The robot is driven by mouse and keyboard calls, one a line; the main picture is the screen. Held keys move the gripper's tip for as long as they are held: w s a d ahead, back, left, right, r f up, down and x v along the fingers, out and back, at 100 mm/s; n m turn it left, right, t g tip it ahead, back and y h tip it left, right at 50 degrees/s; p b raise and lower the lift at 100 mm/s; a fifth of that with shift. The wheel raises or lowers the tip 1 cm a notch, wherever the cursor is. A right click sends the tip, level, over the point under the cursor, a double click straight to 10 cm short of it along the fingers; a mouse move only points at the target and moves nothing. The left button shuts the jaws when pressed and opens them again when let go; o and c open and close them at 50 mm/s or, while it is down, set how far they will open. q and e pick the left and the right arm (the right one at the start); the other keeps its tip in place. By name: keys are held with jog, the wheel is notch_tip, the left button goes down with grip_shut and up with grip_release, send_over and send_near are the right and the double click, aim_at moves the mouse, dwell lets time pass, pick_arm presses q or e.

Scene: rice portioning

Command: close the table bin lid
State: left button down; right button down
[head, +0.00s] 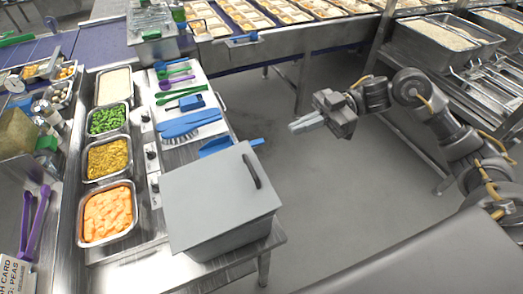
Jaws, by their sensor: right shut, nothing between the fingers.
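The grey table bin (236,238) stands at the front end of the steel table. Its flat grey lid (205,196) lies over the top, with a dark handle (251,171) near its right edge. The lid looks down on the bin, though I cannot tell whether it sits fully flush. My right gripper (294,126) is shut and empty. It is in the air over the floor, to the right of and beyond the bin, apart from the lid. My left gripper is not in view.
Pans of orange food (108,214), yellow food (108,158) and green peas (108,121) sit left of the bin. A blue scoop (218,146) and a blue brush (181,135) lie behind it. A rack (478,75) stands at the right. Open floor lies between.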

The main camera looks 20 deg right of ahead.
jog(key=p, duration=0.5)
send_over(261, 170)
jog(key=shift+d+f+g, duration=0.3)
jog(key=shift+f, duration=0.15)
jog(key=f, duration=0.3)
jog(key=shift+a+f, duration=0.2)
jog(key=shift+a, duration=0.15)
jog(key=shift+f+p, duration=0.35)
jog(key=shift+f, duration=0.25)
jog(key=shift+f, duration=0.1)
